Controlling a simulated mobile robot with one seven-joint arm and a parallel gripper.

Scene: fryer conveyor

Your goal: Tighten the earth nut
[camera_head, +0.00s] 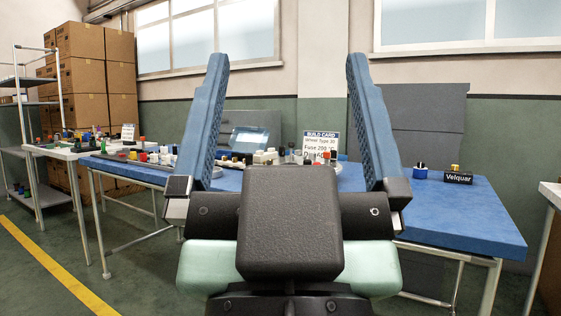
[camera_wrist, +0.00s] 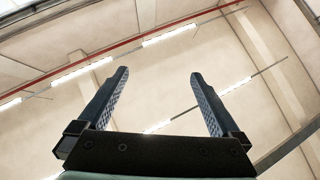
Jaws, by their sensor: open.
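My gripper (camera_head: 287,108) is open and empty in the head view, its two blue fingers spread wide and raised in front of the camera. It also shows in the wrist view (camera_wrist: 160,82), pointing up at the ceiling. Beyond it stands a table with a blue top (camera_head: 470,208) bearing many small parts. I cannot pick out the earth nut; the parts are too small, and my gripper hides the table's middle. A white build card (camera_head: 321,145) stands on the table, with text partly readable as "Fuse".
A white table (camera_head: 62,152) with parts and stacked cardboard boxes (camera_head: 82,75) are at left. Another table edge (camera_head: 551,194) is at far right.

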